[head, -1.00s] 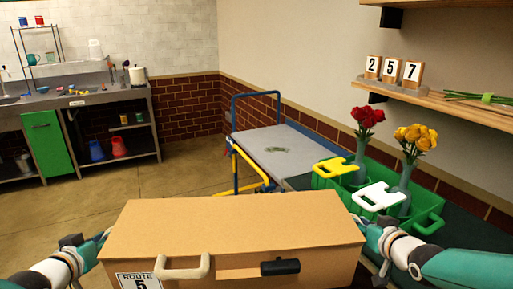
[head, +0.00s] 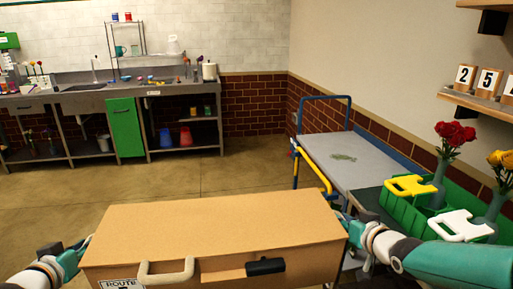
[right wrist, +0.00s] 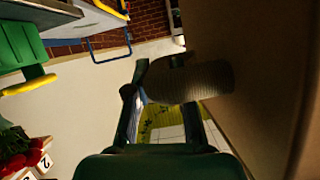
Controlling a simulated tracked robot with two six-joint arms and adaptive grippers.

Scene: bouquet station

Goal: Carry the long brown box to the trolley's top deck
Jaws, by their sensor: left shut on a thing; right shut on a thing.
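The long brown box (head: 215,225) is held level in front of me in the head view, with a tan handle, a black handle and a partly cut-off route label on its near side. My left gripper (head: 84,246) is shut at the box's left end. My right gripper (head: 349,222) is shut at its right end; the right wrist view shows its fingers (right wrist: 150,85) at a dark grip piece beside the box's brown side (right wrist: 255,60). The trolley's grey top deck (head: 365,174) lies beyond the box to the right, with a small greenish patch on it.
A green crate (head: 402,212) with yellow and white handles stands right of the trolley, near vases of red roses (head: 453,137) and yellow roses. A shelf with number blocks (head: 487,82) juts from the right wall. Open floor (head: 215,180) lies ahead; a sink counter (head: 85,101) stands behind.

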